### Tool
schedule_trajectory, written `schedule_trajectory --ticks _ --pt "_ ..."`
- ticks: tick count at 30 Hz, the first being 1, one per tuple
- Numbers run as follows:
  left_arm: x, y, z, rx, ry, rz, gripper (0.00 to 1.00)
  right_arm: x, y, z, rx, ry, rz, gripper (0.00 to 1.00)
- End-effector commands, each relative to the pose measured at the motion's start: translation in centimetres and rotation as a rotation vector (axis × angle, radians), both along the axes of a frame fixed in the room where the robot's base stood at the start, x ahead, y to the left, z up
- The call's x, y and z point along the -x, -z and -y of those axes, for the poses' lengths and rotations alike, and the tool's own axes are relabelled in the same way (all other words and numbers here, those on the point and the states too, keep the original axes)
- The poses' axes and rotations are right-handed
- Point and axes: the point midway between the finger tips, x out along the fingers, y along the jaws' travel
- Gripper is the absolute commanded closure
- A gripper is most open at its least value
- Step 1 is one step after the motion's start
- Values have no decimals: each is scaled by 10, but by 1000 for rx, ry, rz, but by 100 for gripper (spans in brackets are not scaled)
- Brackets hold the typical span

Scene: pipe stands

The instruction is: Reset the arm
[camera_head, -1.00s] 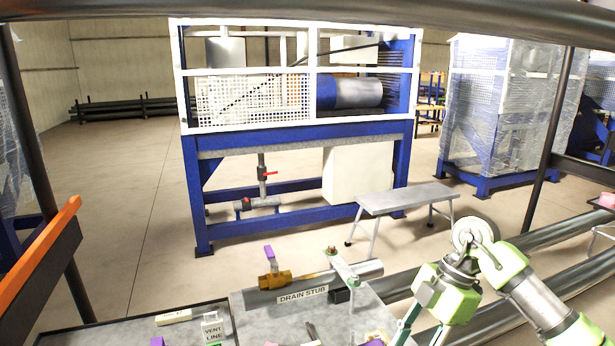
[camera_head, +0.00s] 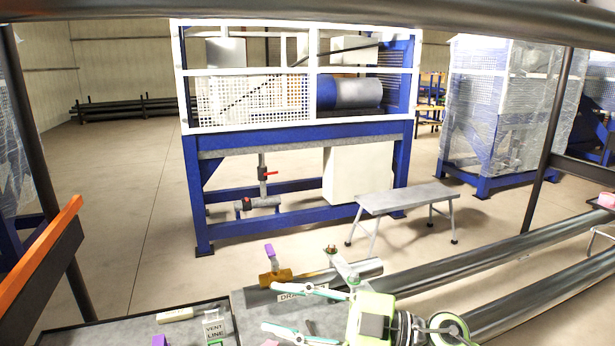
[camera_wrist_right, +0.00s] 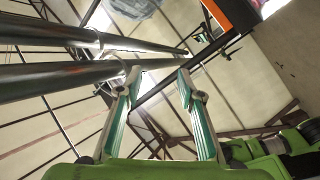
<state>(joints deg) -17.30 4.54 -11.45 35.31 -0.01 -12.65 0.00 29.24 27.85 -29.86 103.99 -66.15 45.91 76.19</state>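My right gripper (camera_head: 287,309) shows low in the head view, over the bench beside the drain stub. Its two fingers point left and stand apart, with nothing between them. In the right wrist view, my right gripper (camera_wrist_right: 158,82) also shows open and empty, with background behind its fingertips. My left gripper is not in view. The drain stub pipe (camera_head: 345,271) with a brass valve (camera_head: 275,277) and purple handle lies behind the right gripper. Its label (camera_head: 288,292) is partly covered by a finger.
A vent line block (camera_head: 214,329) and small parts lie on the bench (camera_head: 190,332). Large grey pipes (camera_head: 480,261) run to the right. A step bench (camera_head: 404,197) and a blue-framed machine (camera_head: 300,140) stand beyond. An orange-edged bar (camera_head: 42,241) is at left.

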Motion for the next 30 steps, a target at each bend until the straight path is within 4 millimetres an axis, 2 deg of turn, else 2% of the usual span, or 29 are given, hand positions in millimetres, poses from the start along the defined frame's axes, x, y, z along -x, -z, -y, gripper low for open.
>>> schedule_trajectory --ticks 1,4,6,8,11,14,15,17,18,20,21,24,27,30 --pt "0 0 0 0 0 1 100 -4 -16 3 -115 74 0 65" --pt "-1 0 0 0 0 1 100 -22 -41 26 -309 265 -12 65" --pt "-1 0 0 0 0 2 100 -37 -46 52 -413 418 -48 65" --pt "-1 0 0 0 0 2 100 -49 -42 78 -479 557 -93 65" --pt "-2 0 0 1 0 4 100 -64 -16 125 -535 799 -202 65" --pt "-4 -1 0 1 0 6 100 -66 31 171 -526 1033 -349 65" --pt "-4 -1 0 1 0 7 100 -63 55 187 -502 1121 -416 65" --pt "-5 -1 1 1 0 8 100 -51 93 209 -449 1242 -527 65" --pt "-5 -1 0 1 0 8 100 -40 120 222 -402 1313 -603 65" --pt "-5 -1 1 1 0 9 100 -19 158 236 -319 1400 -720 65" --pt "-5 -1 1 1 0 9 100 -2 183 243 -256 1446 -798 65" --pt "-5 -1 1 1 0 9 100 47 235 252 -91 1522 -981 65" --pt "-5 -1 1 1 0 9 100 93 271 254 62 1545 -1129 65" --pt "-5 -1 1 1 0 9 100 134 294 253 188 1539 -1245 65"
